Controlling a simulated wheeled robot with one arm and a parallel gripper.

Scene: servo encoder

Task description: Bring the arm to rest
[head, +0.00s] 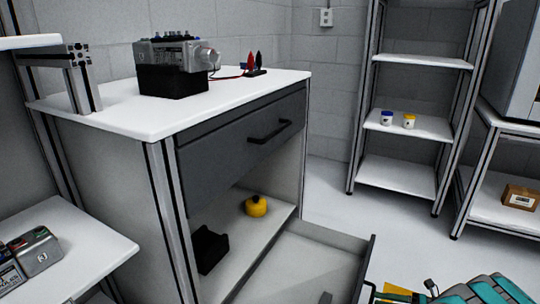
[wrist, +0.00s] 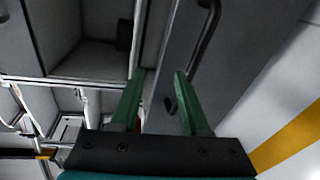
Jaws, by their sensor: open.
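My gripper (wrist: 160,73) shows in the wrist view with two green fingers standing apart. No object is visibly held between them. A grey panel with a dark bar handle (wrist: 208,35) lies beyond the fingers. I cannot tell how far the fingertips are from it. In the head view, a teal part of my arm (head: 480,291) shows at the bottom right corner. My fingers are not clearly seen there.
A grey cabinet (head: 140,128) has a shut upper drawer (head: 235,140) and a lower drawer (head: 310,262) pulled out near my arm. A motor-like device (head: 175,55) stands on top. Shelves (head: 400,175) stand behind, with clear floor (head: 335,205) between.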

